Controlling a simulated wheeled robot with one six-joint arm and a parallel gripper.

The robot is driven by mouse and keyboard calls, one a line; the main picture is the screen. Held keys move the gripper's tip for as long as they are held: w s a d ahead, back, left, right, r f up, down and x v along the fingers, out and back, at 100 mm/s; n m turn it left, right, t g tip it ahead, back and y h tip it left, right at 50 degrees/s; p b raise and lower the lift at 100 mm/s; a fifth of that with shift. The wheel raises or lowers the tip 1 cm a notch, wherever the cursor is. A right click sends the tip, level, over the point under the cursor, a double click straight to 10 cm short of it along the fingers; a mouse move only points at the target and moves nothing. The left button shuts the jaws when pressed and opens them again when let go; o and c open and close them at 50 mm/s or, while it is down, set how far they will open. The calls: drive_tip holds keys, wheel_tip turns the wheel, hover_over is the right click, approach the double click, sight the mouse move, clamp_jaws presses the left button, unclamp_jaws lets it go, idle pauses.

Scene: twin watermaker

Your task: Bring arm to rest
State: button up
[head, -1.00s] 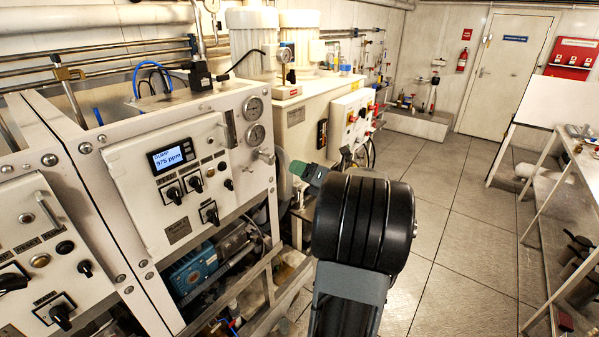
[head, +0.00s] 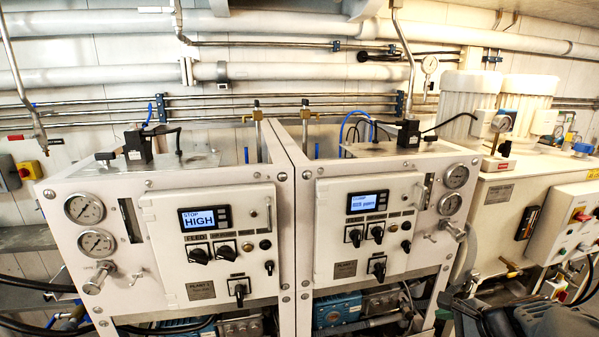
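Part of my dark arm (head: 545,320) shows at the bottom right corner of the head view, in front of the right-hand machinery. The arm is cut off by the frame edge, and I cannot make out my gripper or its fingers. The left watermaker panel (head: 215,240) has a display (head: 204,218) reading "STOP HIGH". The right watermaker panel (head: 370,230) has a lit display (head: 366,202) with small text, partly unreadable. Both panels have black rotary knobs below their displays.
Pressure gauges (head: 85,209) sit left of the left panel, and more gauges (head: 455,176) sit right of the right panel. A white box with switches (head: 570,225) stands at the far right. Pipes (head: 270,70) run along the wall above. The floor is barely visible.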

drive_tip(key=s+a+r+n+g+h, duration=0.1)
drive_tip(key=s+a+r+n+h, duration=0.1)
drive_tip(key=a+n, duration=0.6)
drive_tip(key=s+a+r+n+h, duration=0.2)
drive_tip(key=s+a+n, duration=0.2)
drive_tip(key=a+n, duration=0.4)
drive_tip(key=n, duration=0.4)
drive_tip(key=shift+g+h, duration=0.4)
idle(1.5)
